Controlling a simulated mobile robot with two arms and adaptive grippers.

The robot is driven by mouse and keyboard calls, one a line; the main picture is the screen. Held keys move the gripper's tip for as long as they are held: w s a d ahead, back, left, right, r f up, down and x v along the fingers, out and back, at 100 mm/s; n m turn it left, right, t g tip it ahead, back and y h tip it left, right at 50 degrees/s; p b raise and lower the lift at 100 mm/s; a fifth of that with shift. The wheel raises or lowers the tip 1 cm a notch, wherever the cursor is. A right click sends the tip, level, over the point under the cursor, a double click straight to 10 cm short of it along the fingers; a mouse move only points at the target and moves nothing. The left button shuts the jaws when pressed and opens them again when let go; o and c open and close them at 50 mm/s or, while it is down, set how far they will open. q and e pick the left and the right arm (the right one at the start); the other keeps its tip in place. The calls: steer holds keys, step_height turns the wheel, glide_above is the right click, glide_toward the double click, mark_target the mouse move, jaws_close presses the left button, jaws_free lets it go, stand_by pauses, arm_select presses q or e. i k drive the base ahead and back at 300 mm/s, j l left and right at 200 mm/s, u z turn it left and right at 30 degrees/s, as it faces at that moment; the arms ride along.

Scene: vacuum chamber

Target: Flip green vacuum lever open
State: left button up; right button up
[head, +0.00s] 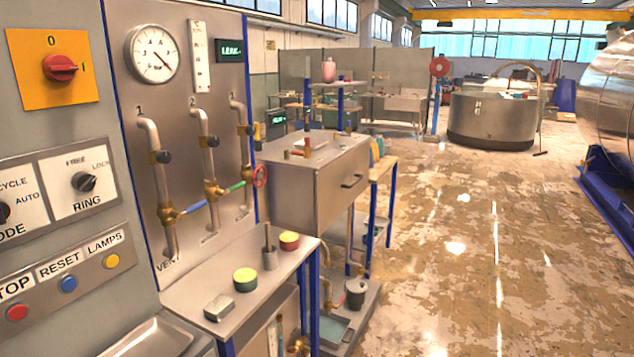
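The green lever (236,188) is on the steel valve panel (181,108) at the left. It is a short handle slanting slightly up to the right from the brass valve (213,191) on pipe 2 toward pipe 3. A blue lever (194,208) slants similarly from the brass valve (170,215) on pipe 1. Neither of my grippers is in view, so nothing shows in contact with the lever.
A grey control cabinet (55,130) with switches and buttons stands at the near left. A narrow steel bench (250,256) below the panel holds small tins and a metal block. A steel box bench (320,181) stands beyond. The floor (460,255) to the right is open.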

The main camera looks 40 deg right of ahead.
mark_target(237, 186)
steer(key=i+l+z, duration=0.3)
steer(key=z, duration=0.15)
steer(key=i+l+z, duration=0.15)
steer(key=i+z, duration=0.25)
steer(key=i, duration=0.15)
steer(key=i+l, duration=0.15)
steer(key=i, duration=0.3)
steer(key=l+z, duration=0.05)
